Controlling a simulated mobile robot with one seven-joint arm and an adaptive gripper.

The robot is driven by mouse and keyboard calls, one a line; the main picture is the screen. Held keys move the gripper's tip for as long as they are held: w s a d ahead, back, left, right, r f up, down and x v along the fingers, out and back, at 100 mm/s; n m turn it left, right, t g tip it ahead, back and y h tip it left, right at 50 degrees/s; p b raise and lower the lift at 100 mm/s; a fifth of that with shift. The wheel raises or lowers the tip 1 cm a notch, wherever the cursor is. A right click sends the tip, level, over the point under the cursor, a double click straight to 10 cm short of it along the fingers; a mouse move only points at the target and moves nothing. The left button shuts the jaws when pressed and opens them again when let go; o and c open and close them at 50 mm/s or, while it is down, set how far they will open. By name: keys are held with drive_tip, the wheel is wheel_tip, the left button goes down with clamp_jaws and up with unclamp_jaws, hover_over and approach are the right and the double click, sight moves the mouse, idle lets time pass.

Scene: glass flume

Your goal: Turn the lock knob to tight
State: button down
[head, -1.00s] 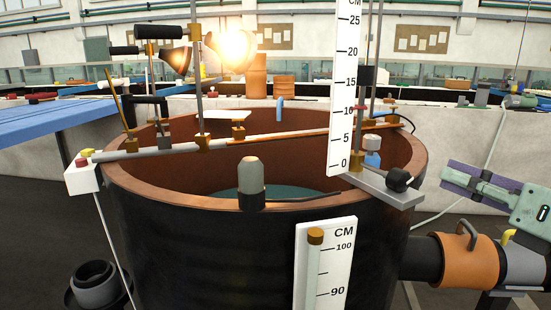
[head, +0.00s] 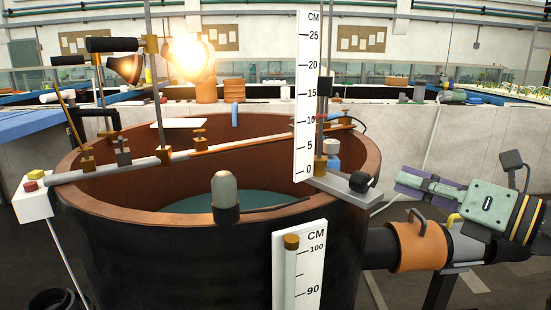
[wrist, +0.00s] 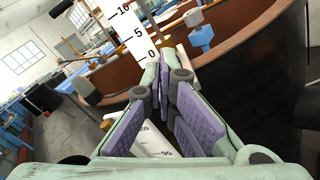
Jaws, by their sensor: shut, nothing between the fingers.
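The lock knob (head: 363,181) is a small black knob at the right end of a grey bracket (head: 340,187) on the tank rim. The bracket is at the foot of the tall white CM scale (head: 308,100). No marking on the knob shows whether it is tight or loose. My gripper (head: 400,181), green with purple pads, is just right of the knob and apart from it in the head view. Its fingers are shut and empty. In the wrist view the shut fingertips (wrist: 161,62) point towards the scale's zero end (wrist: 150,52); I cannot make out the knob there.
The round dark tank (head: 150,260) with its brown rim fills the middle. A second CM scale (head: 300,265) is fixed to its front. A glass-domed fitting (head: 225,195) sits on the near rim. An orange pipe collar (head: 417,248) is below my gripper.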

sight(382, 192)
drive_tip(key=shift+x, duration=2.85)
drive_tip(key=shift+a, duration=0.1)
drive_tip(key=shift+w+d+f, duration=0.1)
drive_tip(key=shift+w+d, duration=0.15)
drive_tip(key=shift+w, duration=0.05)
drive_tip(key=shift+w+d+f+b, duration=0.15)
drive_tip(key=shift+w+d+b, duration=0.1)
drive_tip(key=shift+b, duration=0.2)
drive_tip(key=shift+w+d+f+b, duration=0.25)
drive_tip(key=shift+w+f+b, duration=0.1)
drive_tip(key=shift+f+b, duration=0.25)
drive_tip(key=shift+d, duration=0.15)
drive_tip(key=v, duration=0.6)
drive_tip(key=shift+w+d+r, duration=0.15)
drive_tip(key=shift+d+r, duration=0.1)
drive_tip(key=shift+r, duration=0.05)
